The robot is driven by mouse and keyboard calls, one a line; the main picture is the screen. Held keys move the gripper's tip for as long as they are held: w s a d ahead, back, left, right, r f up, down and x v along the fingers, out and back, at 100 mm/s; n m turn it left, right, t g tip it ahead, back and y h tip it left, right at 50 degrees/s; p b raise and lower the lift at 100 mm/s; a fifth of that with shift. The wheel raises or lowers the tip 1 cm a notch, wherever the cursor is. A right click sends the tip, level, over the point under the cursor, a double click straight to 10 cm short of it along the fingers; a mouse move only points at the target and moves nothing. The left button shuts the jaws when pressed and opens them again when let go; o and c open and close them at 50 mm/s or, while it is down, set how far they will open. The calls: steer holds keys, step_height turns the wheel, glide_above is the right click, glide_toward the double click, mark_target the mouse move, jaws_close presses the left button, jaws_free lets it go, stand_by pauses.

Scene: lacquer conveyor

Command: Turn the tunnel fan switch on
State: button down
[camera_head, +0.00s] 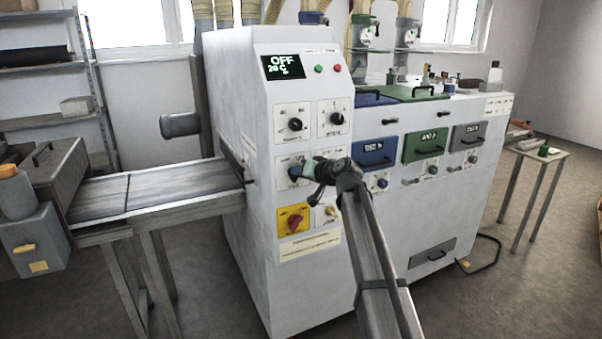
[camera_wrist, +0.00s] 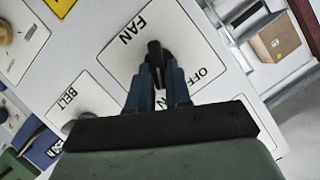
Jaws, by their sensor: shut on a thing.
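The tunnel fan switch (camera_wrist: 154,50) is a dark knob on a white plate marked FAN, with OFF lettering on the right side of the plate in the wrist view. My gripper (camera_wrist: 158,78) has its two blue fingers closed on this knob from either side. In the head view my gripper (camera_head: 304,171) reaches the plate from the right, and the knob (camera_head: 294,172) is partly hidden by it. The dark display (camera_head: 284,66) at the top of the white cabinet reads OFF with a temperature line below.
Two black knobs (camera_head: 295,124) (camera_head: 336,118) sit above the fan switch. A red knob on a yellow plate (camera_head: 293,221) sits below. A BELT plate (camera_wrist: 72,100) adjoins the fan plate. The conveyor belt (camera_head: 150,186) enters the cabinet at left. Coloured drawers (camera_head: 427,145) stand right.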

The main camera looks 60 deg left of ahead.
steer(key=shift+a, duration=0.2)
steer(key=c, duration=1.3)
jaws_free()
steer(key=shift+o, duration=0.8)
steer(key=shift+f, duration=0.1)
steer(key=shift+d, duration=0.15)
steer(key=v, duration=1.3)
steer(key=shift+d, duration=0.25)
